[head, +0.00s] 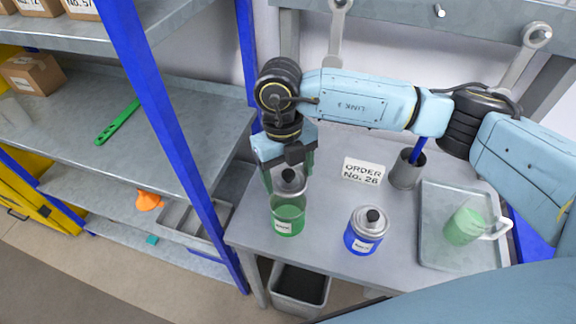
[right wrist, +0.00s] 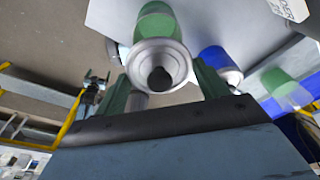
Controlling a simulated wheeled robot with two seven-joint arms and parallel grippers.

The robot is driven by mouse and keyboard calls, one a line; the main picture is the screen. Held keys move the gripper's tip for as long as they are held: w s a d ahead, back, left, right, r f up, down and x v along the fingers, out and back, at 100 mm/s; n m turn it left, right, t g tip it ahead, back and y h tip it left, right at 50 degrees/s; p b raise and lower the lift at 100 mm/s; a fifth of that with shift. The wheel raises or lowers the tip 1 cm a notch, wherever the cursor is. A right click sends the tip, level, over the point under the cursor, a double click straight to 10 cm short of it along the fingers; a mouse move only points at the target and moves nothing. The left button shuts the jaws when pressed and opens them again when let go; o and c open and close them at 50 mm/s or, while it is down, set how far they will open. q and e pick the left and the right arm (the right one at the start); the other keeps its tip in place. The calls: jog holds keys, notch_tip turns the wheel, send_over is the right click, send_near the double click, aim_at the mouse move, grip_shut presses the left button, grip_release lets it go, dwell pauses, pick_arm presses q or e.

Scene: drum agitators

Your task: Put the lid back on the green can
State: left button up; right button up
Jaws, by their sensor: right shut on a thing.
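The green can (head: 288,222) stands open on the grey bench, with a clear upper wall and a green lower part. My right gripper (head: 290,172) points down over it, its green fingers shut on a silver lid (head: 291,184) with a black knob. The lid appears just above the can's mouth; whether it touches the rim cannot be told. In the right wrist view, the lid (right wrist: 158,62) sits between the fingers, knob towards the camera, and the green can (right wrist: 157,20) shows behind it, partly hidden. My left gripper is not in view.
A blue can (head: 364,236) with its lid on stands to the right. Beyond are a grey cup (head: 406,172), an order sign (head: 364,171) and a tray (head: 445,205) holding a green mug (head: 466,226). A blue shelf post (head: 170,115) rises left of the bench.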

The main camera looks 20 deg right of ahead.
jog(key=shift+f, duration=0.1)
jog(key=shift+f+b, duration=2.2)
jog(key=shift+f, duration=0.9)
jog(key=shift+f+b, duration=0.15)
jog(key=shift+b, duration=0.45)
dwell(0.4)
jog(key=o, duration=1.1)
jog(key=shift+o, duration=0.2)
